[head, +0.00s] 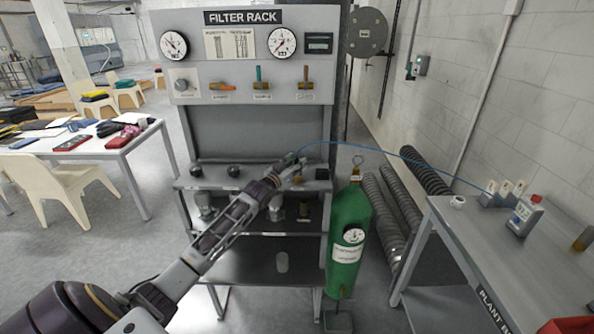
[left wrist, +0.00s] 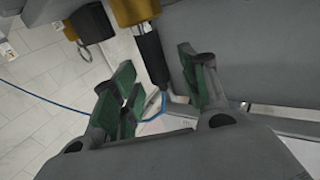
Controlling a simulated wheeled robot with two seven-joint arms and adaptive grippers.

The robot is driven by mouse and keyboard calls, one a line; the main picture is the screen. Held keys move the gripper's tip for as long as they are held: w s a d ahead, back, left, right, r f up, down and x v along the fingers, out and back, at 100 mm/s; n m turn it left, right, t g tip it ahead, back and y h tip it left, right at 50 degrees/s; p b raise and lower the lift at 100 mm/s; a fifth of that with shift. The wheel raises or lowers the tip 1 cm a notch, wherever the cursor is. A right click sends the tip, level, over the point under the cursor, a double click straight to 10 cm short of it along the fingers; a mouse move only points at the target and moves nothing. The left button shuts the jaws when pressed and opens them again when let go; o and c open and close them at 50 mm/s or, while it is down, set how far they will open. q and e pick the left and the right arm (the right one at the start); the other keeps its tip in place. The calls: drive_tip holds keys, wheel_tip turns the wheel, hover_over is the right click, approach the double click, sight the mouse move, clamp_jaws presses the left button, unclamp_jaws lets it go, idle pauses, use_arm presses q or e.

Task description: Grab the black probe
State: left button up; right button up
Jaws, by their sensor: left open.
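My left gripper (head: 292,166) is open at the front of the filter rack's shelf in the head view. In the left wrist view its two green-padded fingers (left wrist: 155,65) stand apart. The black probe (left wrist: 149,56) is a dark rod below a gold collar, seen in the gap between the fingers and closer to the right one. I cannot tell whether it touches a finger. A thin blue cable (left wrist: 45,99) runs to its lower end. In the head view the probe is mostly hidden by my gripper. My right gripper is not in view.
The filter rack (head: 263,125) stands ahead. A green gas cylinder (head: 349,215) with a gauge and top ring stands right of the gripper. The blue cable (head: 400,155) spans over to a meter (head: 523,216) on the right bench (head: 480,245). Ribbed hoses (head: 385,205) lie behind the cylinder.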

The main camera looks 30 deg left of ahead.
use_arm(q)
drive_tip(key=shift+w, duration=0.85)
drive_tip(key=shift+c, duration=0.3)
clamp_jaws()
